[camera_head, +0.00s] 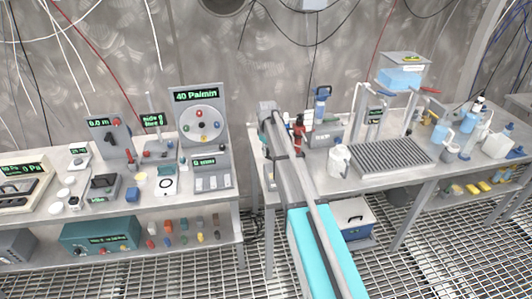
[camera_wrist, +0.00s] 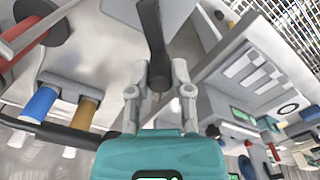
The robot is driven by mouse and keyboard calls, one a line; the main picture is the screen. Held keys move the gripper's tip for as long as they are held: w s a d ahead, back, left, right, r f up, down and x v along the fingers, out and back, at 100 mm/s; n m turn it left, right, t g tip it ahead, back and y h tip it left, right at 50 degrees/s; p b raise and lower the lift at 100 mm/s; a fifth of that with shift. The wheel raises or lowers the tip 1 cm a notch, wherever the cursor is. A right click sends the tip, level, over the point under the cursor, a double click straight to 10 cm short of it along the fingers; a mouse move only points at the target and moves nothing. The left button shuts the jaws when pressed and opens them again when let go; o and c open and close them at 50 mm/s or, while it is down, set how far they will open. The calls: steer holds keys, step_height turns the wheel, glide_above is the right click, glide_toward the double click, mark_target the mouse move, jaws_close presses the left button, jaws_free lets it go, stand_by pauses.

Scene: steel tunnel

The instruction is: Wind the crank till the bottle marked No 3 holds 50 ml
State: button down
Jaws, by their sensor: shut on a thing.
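In the wrist view my gripper (camera_wrist: 159,88) is closed around the end of a dark grey bar (camera_wrist: 154,40), which looks like the crank handle. The bar runs up to the top edge of the picture, and what it is fixed to is out of view. In the head view my arm reaches over the right bench, and the fingers cannot be made out. No mark "No 3" can be read on any bottle, so I cannot tell which one it is or its level.
The left bench holds a panel reading "40 Pa/min" (camera_head: 197,97). On the right bench are a white jug (camera_head: 340,160), a ribbed grey rack (camera_head: 394,157), a blue-filled tank (camera_head: 401,77) and several bottles at the right end. In the wrist view, a blue cylinder (camera_wrist: 39,104) and a tan one (camera_wrist: 86,112) lie left.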

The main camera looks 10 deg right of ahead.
steer(key=m, duration=0.1)
steer(key=d+m, duration=0.1)
steer(key=m, duration=0.1)
steer(key=shift+w, duration=0.35)
steer(key=d+m, duration=0.1)
steer(key=m, duration=0.2)
steer(key=d+m, duration=0.1)
steer(key=m, duration=0.3)
steer(key=d+m, duration=0.2)
steer(key=m, duration=0.1)
steer(key=shift+m, duration=0.4)
steer(key=m, duration=0.2)
steer(key=s+d+m, duration=0.1)
steer(key=m, duration=0.1)
steer(key=shift+s+d+m, duration=0.1)
steer(key=shift+d+m, duration=0.05)
steer(key=shift+m, duration=0.15)
steer(key=shift+s+d+m, duration=0.15)
steer(key=shift+s+m, duration=0.1)
steer(key=shift+m, duration=0.6)
steer(key=shift+s+d+m, duration=0.15)
steer(key=shift+s+m, duration=0.15)
steer(key=shift+m, duration=0.5)
steer(key=shift+s+d+m, duration=0.15)
steer(key=shift+s+m, duration=0.1)
steer(key=shift+m, duration=0.6)
